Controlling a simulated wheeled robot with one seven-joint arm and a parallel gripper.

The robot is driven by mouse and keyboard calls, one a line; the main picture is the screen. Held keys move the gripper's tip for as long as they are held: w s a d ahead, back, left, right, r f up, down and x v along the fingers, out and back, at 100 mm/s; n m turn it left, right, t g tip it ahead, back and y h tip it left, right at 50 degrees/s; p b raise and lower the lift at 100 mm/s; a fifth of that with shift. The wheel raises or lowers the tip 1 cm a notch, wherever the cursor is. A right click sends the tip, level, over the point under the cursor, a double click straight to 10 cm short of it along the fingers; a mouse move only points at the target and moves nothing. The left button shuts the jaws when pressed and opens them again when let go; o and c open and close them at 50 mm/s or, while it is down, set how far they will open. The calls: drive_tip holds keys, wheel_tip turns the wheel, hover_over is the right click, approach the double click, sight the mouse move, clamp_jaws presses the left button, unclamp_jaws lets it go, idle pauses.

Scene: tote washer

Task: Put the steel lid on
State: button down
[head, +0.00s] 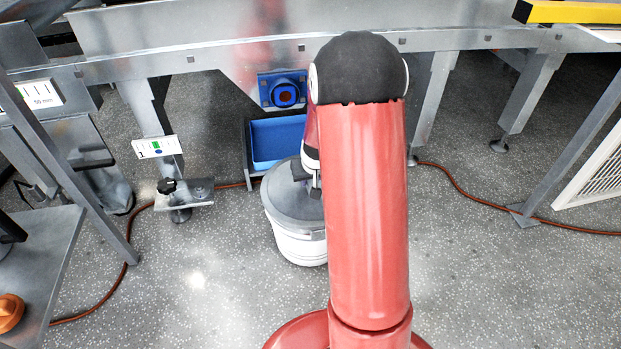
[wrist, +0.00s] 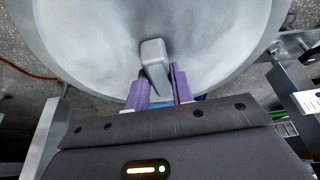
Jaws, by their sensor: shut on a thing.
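The steel lid (head: 285,200) is a round grey disc over the top of a white bucket (head: 298,245) on the floor. In the head view the lid lines up roughly with the bucket's rim; I cannot tell whether it rests fully on it. My gripper (head: 314,188) is at the lid's top, partly hidden behind my red arm. In the wrist view the lid (wrist: 90,50) fills the upper part, and my gripper's purple fingers (wrist: 160,88) are shut on its grey upright handle (wrist: 153,55). The bucket is hidden there beneath the lid.
A blue tray (head: 275,142) sits just behind the bucket, under a blue-flanged outlet (head: 284,94) of the steel washer frame (head: 210,57). An orange cable (head: 100,305) runs across the floor. A steel bench (head: 45,250) stands at left. The floor in front is clear.

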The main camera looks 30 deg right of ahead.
idle(0.4)
drive_tip(key=c, duration=0.6)
unclamp_jaws()
drive_tip(key=shift+c, duration=0.2)
drive_tip(key=shift+r+p, duration=2.35)
drive_tip(key=shift+r, duration=1.15)
